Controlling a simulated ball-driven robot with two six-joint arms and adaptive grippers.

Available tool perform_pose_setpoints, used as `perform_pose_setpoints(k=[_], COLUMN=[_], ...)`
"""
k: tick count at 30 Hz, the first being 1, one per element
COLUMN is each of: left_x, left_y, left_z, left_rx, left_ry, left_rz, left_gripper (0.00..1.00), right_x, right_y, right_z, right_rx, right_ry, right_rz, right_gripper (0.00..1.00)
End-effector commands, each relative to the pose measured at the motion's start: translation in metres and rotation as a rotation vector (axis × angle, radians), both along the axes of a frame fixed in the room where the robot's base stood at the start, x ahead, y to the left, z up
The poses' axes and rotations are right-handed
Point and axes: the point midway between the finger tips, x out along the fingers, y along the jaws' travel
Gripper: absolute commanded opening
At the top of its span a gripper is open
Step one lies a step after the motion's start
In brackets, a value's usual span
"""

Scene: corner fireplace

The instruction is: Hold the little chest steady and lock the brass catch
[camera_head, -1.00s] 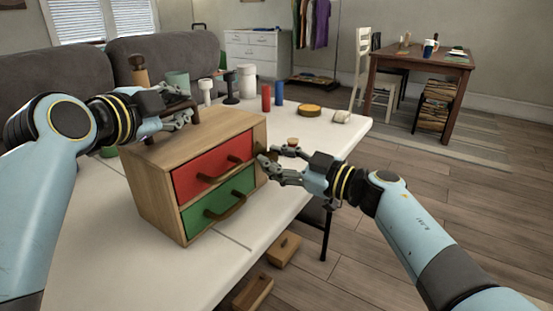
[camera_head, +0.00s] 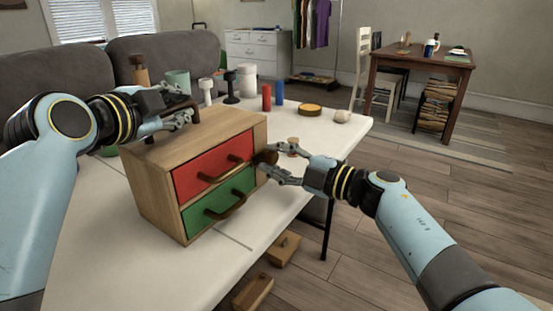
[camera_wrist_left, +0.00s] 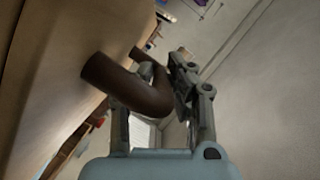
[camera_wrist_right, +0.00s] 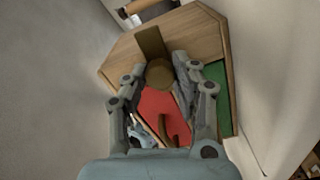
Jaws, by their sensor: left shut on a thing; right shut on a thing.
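The little chest (camera_head: 150,175) is a light wooden box on the white table, with a red drawer (camera_head: 205,162) above a green drawer (camera_head: 225,202). My left gripper (camera_head: 182,115) is shut on the dark brown top handle (camera_head: 183,102). The left wrist view shows the curved handle (camera_wrist_left: 135,95) between its fingers. My right gripper (camera_head: 270,166) is at the chest's front right edge, shut on the brass catch (camera_head: 266,157). In the right wrist view the catch's round knob (camera_wrist_right: 160,74) sits between the fingertips, with a flat brass plate (camera_wrist_right: 151,42) beside it.
Behind the chest on the table (camera_head: 325,130) stand a red cylinder (camera_head: 266,97), a blue cylinder (camera_head: 278,93), a white canister (camera_head: 247,82) and a round yellow-brown lid (camera_head: 310,108). A small jar (camera_head: 293,143) stands just beyond my right gripper. Wooden pieces (camera_head: 284,250) lie below the table edge.

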Motion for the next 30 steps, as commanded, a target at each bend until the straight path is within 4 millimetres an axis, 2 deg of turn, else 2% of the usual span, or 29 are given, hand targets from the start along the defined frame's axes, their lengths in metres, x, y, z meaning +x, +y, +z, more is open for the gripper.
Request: perform_pose_setpoints(k=[21,22,27,30], left_x=[-0.0003,-0.0003,-0.0003,-0.0002], left_y=[0.0005,0.0005,0.0004,0.0003], left_z=[-0.0014,-0.0014,-0.0013,-0.0013], left_rx=[0.003,0.003,0.003,0.002], left_ry=[0.002,0.002,0.002,0.002], left_rz=[0.000,0.000,0.000,0.000], left_gripper=[0.00,0.00,0.00,0.00], right_x=[0.0006,0.0006,0.0003,0.0002], right_y=[-0.0021,-0.0021,-0.0013,-0.0010], right_z=[-0.0020,-0.0020,-0.0015,-0.0011], right_rx=[-0.049,-0.049,-0.047,-0.046], right_ry=[-0.058,-0.058,-0.058,-0.059], right_rz=[-0.005,-0.005,-0.003,-0.002], right_gripper=[0.00,0.29,0.51,0.51])
